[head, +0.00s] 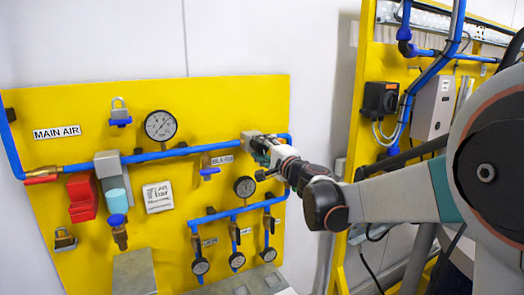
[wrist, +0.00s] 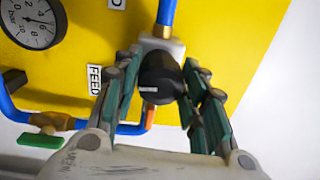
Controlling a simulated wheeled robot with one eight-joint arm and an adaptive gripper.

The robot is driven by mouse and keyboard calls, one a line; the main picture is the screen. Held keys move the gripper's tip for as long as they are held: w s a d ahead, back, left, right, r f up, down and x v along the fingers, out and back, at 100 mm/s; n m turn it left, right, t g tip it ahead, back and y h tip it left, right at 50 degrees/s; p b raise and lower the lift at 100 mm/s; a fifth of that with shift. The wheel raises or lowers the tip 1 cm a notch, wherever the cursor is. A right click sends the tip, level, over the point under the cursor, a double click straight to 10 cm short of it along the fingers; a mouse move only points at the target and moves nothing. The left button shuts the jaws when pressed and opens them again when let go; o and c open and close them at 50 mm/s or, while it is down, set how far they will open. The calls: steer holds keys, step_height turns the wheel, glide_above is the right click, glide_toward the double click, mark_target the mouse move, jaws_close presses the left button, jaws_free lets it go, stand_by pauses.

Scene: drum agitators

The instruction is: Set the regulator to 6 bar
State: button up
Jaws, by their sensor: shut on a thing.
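The regulator (head: 252,143) sits on the upper blue pipe at the right of the yellow panel. My gripper (head: 265,150) is at it and partly hides it in the head view. In the wrist view, the regulator's black round knob (wrist: 160,78), with a small white mark, lies between the two fingers of my gripper (wrist: 161,66). The fingers are closed on its sides. A pressure gauge (wrist: 30,22) shows at the wrist view's upper left, partly cut off; I cannot read its value surely. Likely the same gauge (head: 244,187) is below the regulator in the head view, too small to read.
A larger gauge (head: 160,126) hangs left of my gripper. Blue pipes, a red valve block (head: 82,198) and several small gauges fill the panel. A FEED label (wrist: 95,79) and a green-handled valve (wrist: 40,140) are left of the knob. A second yellow frame (head: 366,75) stands right.

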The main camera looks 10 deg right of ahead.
steer(key=shift+m, duration=0.6)
steer(key=o, duration=1.1)
steer(key=shift+c, duration=0.2)
steer(key=v, duration=1.2)
steer(key=shift+f, duration=0.1)
